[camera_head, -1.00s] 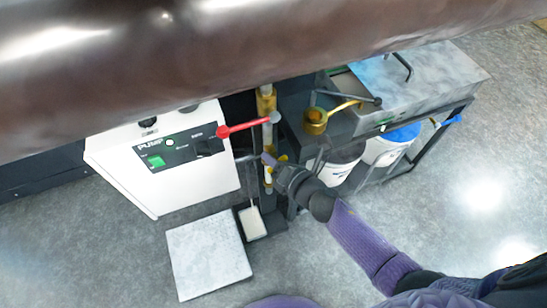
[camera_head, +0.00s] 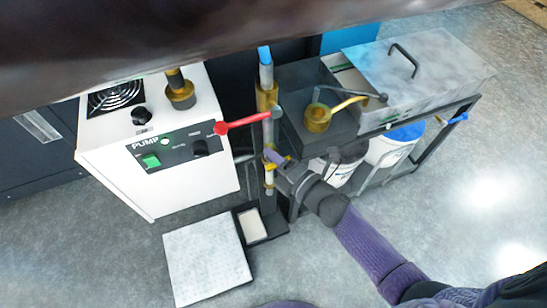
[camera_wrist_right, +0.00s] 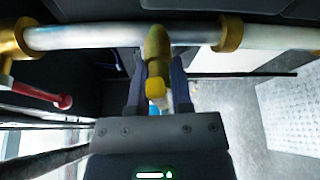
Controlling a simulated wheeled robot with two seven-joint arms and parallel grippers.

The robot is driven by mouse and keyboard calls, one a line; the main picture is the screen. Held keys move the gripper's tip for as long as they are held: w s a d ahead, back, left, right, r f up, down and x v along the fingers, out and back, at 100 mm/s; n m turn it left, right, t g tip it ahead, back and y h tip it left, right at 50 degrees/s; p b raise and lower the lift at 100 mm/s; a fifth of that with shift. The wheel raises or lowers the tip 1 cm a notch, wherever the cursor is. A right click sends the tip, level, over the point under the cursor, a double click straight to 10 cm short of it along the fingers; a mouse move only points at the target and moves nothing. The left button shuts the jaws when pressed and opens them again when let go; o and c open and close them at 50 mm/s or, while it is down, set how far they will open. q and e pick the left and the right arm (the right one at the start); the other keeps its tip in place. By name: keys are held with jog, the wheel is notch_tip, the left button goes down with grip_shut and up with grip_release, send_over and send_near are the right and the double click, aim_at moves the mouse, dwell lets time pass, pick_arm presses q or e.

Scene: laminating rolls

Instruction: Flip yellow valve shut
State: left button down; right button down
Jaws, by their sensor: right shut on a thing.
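The yellow valve (camera_wrist_right: 157,46) sits on a pale vertical pipe (camera_head: 268,183). In the right wrist view the pipe crosses the top, and the valve's short handle points toward my wrist. My right gripper (camera_wrist_right: 157,84) has a finger on each side of this handle and is shut on it. In the head view my right gripper (camera_head: 273,160) reaches the pipe from the lower right and partly hides the valve. My left gripper is not in view.
A red lever (camera_head: 243,122) is above the yellow valve on the same pipe. A white pump box (camera_head: 190,185) stands left, and a brass valve with a yellow handle (camera_head: 346,103) right. A large brown roll (camera_head: 200,45) spans the top. Grey floor (camera_head: 440,230) lies open lower right.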

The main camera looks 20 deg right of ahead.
jog(key=shift+m, duration=0.6)
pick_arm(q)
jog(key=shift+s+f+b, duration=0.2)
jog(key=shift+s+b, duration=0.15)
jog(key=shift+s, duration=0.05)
pick_arm(e)
jog(key=shift+t, duration=0.3)
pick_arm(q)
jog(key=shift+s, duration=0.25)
pick_arm(e)
jog(key=shift+m, duration=0.4)
jog(key=c, duration=0.8)
grip_release()
jog(key=shift+o, duration=1.4)
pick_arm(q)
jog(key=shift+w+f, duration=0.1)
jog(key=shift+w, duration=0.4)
